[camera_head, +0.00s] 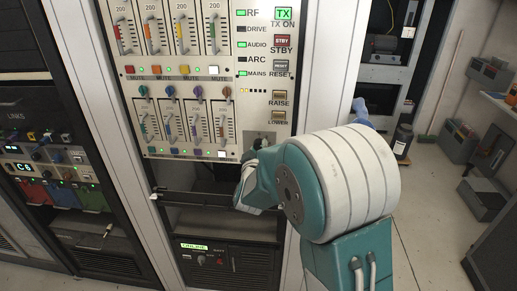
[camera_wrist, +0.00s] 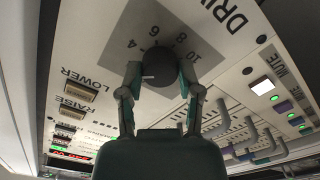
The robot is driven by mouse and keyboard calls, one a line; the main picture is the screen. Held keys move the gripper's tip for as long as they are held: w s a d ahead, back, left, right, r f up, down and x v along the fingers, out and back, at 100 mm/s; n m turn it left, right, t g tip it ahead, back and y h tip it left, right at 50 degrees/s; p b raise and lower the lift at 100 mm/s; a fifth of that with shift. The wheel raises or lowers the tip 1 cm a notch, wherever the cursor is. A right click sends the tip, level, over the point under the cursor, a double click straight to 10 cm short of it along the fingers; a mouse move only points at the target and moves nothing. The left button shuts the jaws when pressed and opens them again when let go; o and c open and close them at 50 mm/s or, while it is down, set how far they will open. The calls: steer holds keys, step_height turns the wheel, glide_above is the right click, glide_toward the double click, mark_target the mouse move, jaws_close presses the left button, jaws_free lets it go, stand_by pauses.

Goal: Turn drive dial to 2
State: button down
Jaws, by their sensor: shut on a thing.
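The drive dial (camera_wrist: 158,66) is a dark round knob on a grey scale plate, under the partly visible word DRIVE. The numbers 4, 6, 8 and 10 show around it in the wrist view; I cannot make out the 2. A short white mark on the knob points to the left of the wrist picture. My gripper (camera_wrist: 160,76) is shut on the dial, one finger on each side. In the head view my gripper (camera_head: 255,150) is at the lower right of the rack panel, where my wrist partly hides the dial's plate (camera_head: 257,137).
LOWER (camera_head: 279,117) and RAISE (camera_head: 280,98) buttons sit just above the dial in the head view. Fader sliders (camera_head: 210,120) lie to its left. An open shelf gap (camera_head: 215,218) is below the panel. Clear floor (camera_head: 430,220) lies to the right.

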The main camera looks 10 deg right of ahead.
steer(key=shift+s+f+n, duration=0.1)
steer(key=shift+f+n, duration=0.3)
steer(key=shift+n, duration=0.3)
steer(key=shift+c, duration=1.6)
jaws_free()
steer(key=shift+o, duration=0.2)
steer(key=shift+a+r, duration=0.1)
steer(key=shift+r, duration=0.05)
steer(key=shift+r, duration=0.1)
steer(key=v, duration=1.2)
steer(key=shift+a, duration=0.1)
